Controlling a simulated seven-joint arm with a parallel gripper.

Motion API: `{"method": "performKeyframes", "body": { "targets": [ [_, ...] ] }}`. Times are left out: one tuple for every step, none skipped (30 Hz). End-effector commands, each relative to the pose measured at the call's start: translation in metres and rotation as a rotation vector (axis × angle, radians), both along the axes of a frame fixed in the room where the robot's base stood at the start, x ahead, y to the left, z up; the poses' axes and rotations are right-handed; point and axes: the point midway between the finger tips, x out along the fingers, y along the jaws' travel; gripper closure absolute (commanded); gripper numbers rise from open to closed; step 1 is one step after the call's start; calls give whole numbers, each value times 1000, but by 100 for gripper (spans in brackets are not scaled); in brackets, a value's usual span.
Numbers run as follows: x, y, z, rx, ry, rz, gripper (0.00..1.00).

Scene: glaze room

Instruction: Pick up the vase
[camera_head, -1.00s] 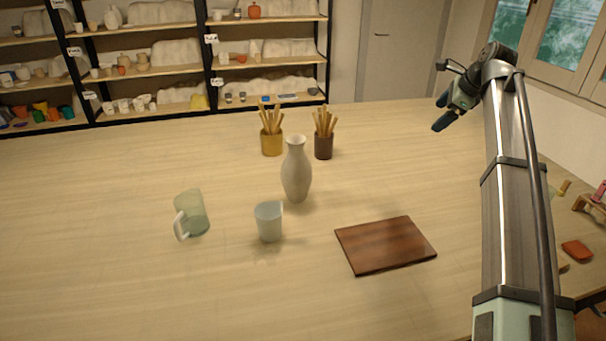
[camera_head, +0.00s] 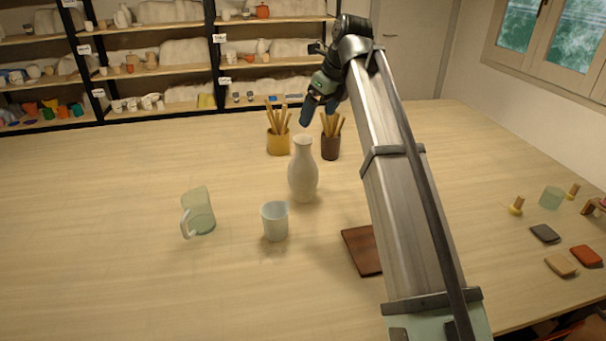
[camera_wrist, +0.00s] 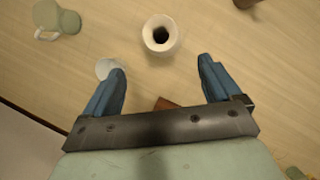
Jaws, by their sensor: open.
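The vase (camera_head: 303,175) is pale grey-white, with a narrow neck and flared mouth. It stands upright on the table, in front of two pots of sticks. In the wrist view the vase (camera_wrist: 161,35) shows from above, its dark opening just beyond and between my fingertips. My gripper (camera_head: 313,108) is above the vase's mouth in the head view, a little right of it and apart from it. In the wrist view my blue fingers (camera_wrist: 162,68) are spread wide with nothing between them.
A white cup (camera_head: 275,222) and a greenish glass mug (camera_head: 199,212) stand front left of the vase. A yellow pot (camera_head: 278,143) and a brown pot (camera_head: 330,148) with sticks stand behind. A brown board (camera_head: 362,252) is partly hidden by my arm. The table's left is clear.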

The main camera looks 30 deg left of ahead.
Motion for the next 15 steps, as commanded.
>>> {"method": "performKeyframes", "body": {
  "targets": [
    [-1,2,-4,-1,1,-1,9],
    [-1,4,-7,-2,2,-1,9],
    [-1,6,-12,-2,3,-1,9],
    [-1,7,-17,-2,3,-1,9],
    [-1,9,-21,-3,3,-1,9],
    [0,12,-28,-2,4,-1,9],
    [0,14,-33,-2,3,0,9],
    [1,16,-38,-2,3,0,9],
    [1,19,-44,-2,3,0,9],
    [1,20,-49,-2,3,0,9],
    [2,22,-53,-2,3,0,9],
    [2,24,-58,-1,2,0,9],
    [3,26,-62,-1,2,0,9],
    [3,27,-65,-1,2,0,9],
    [4,29,-69,-1,2,0,9]
  ]
}}
